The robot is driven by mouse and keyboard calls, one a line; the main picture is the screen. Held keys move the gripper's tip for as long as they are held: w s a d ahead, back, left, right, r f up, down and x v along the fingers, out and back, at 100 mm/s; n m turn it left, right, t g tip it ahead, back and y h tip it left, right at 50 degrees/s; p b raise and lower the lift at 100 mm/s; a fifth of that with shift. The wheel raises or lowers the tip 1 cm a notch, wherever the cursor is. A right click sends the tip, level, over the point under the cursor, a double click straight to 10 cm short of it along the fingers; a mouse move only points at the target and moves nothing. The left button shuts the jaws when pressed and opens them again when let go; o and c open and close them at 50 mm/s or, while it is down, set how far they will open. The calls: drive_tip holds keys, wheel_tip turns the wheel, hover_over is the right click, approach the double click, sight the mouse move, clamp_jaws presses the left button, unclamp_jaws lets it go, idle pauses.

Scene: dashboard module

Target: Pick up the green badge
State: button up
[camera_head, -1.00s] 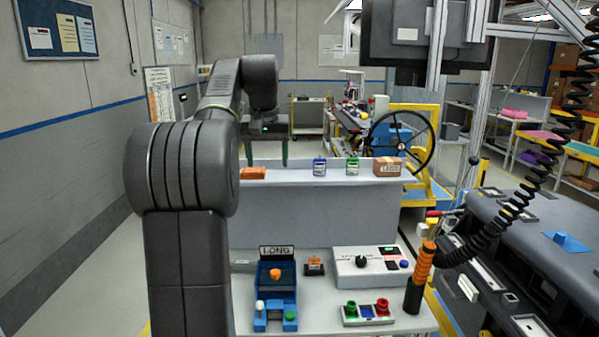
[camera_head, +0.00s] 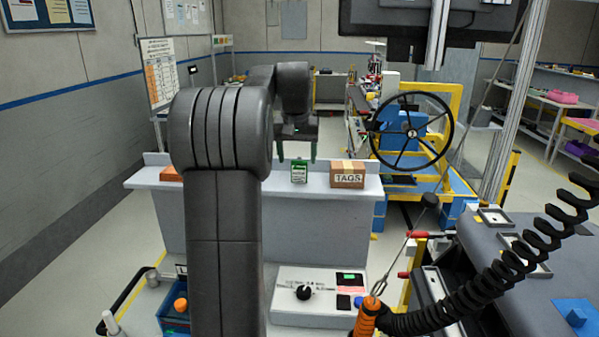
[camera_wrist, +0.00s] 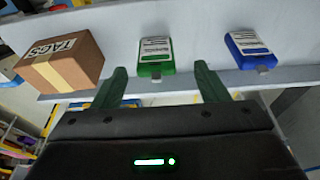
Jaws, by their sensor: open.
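The green badge (camera_head: 299,171) stands on the grey shelf in the head view, just left of the tags box. In the wrist view the green badge (camera_wrist: 155,56) lies ahead, between the two fingers in the picture and beyond their tips. My gripper (camera_head: 297,152) is open and empty, with its green fingers pointing toward the shelf. It also shows in the wrist view (camera_wrist: 160,80), apart from the badge. A blue badge (camera_wrist: 248,51) sits to the right of the green badge in the wrist view. In the head view the blue badge is hidden behind my arm.
A cardboard box marked TAGS (camera_head: 347,174) stands on the shelf (camera_head: 225,183) close to the green badge; it also shows in the wrist view (camera_wrist: 60,62). An orange item (camera_head: 171,174) lies at the shelf's left. A control box (camera_head: 318,297) is below in front.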

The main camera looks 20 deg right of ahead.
sight(299, 161)
drive_tip(key=shift+d+p+x, duration=0.15)
drive_tip(key=shift+p+x, duration=0.25)
drive_tip(key=shift+x, duration=0.95)
drive_tip(key=shift+d+p+x, duration=0.15)
drive_tip(key=shift+p+x, duration=0.2)
drive_tip(key=shift+x, duration=1)
drive_tip(key=shift+a+r, duration=0.1)
drive_tip(key=c, duration=1.1)
drive_tip(key=shift+o, duration=0.2)
wheel_tip(299, 161, up, 10)
drive_tip(key=shift+b, duration=0.4)
